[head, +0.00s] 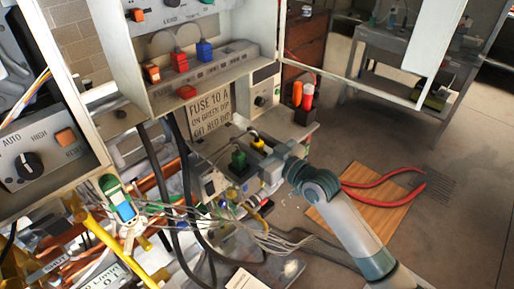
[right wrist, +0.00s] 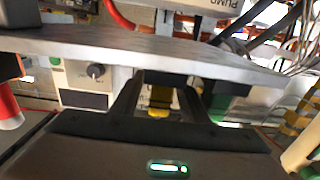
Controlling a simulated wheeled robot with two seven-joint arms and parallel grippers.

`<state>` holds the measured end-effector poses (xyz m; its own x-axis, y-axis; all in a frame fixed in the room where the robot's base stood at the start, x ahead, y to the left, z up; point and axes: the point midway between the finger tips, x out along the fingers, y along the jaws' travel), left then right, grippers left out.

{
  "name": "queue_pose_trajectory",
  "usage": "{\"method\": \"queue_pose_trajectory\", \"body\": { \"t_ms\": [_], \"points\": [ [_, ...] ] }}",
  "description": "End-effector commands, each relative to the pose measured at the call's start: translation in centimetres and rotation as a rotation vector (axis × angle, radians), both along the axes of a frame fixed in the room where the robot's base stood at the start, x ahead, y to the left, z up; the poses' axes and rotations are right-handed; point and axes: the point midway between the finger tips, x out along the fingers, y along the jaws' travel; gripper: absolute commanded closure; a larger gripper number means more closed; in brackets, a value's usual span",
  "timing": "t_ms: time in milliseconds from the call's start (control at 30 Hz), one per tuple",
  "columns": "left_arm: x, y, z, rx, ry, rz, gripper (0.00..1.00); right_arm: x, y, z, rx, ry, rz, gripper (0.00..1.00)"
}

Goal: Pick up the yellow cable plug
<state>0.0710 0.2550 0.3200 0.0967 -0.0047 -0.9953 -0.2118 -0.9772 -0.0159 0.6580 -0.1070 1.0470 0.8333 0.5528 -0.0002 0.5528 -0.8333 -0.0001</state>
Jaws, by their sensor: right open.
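The yellow cable plug (head: 257,143) sits at the shelf below the paper sign, beside a green plug (head: 238,159). My right gripper (head: 266,152) reaches it from the lower right. In the right wrist view the yellow plug (right wrist: 160,99) shows between the two dark fingers (right wrist: 160,104), which are apart. I cannot tell whether either finger touches it. The plug's upper part is hidden under a dark part and the grey plate edge. My left gripper is not in view.
A grey plate (right wrist: 80,45) crosses just above my right fingers. Loose wires (head: 270,238) hang below the gripper. A sign (head: 209,113) and a shelf with red and blue blocks (head: 204,50) stand above. Red-handled pliers (head: 385,182) lie on a wooden board at right.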

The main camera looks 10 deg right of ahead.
Motion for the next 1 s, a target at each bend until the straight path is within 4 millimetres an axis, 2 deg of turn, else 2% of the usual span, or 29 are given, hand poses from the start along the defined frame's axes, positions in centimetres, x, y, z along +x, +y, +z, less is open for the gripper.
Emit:
{"method": "queue_pose_trajectory", "body": {
  "t_ms": [267,433,467,800,1000],
  "points": [
    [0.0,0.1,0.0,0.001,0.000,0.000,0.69,0.0,0.0,0.0,0.000,0.000,0.000,0.59],
    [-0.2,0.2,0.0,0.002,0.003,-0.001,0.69,0.0,0.0,0.0,0.000,0.000,0.000,0.98],
    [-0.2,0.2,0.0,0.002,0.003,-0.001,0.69,0.0,0.0,0.0,0.000,0.000,0.000,1.00],
    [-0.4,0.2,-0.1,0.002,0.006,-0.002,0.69,0.0,0.0,0.2,0.001,-0.001,0.000,1.00],
    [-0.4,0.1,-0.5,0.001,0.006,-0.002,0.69,0.0,0.0,1.4,0.001,-0.004,0.000,1.00]
  ]
}}
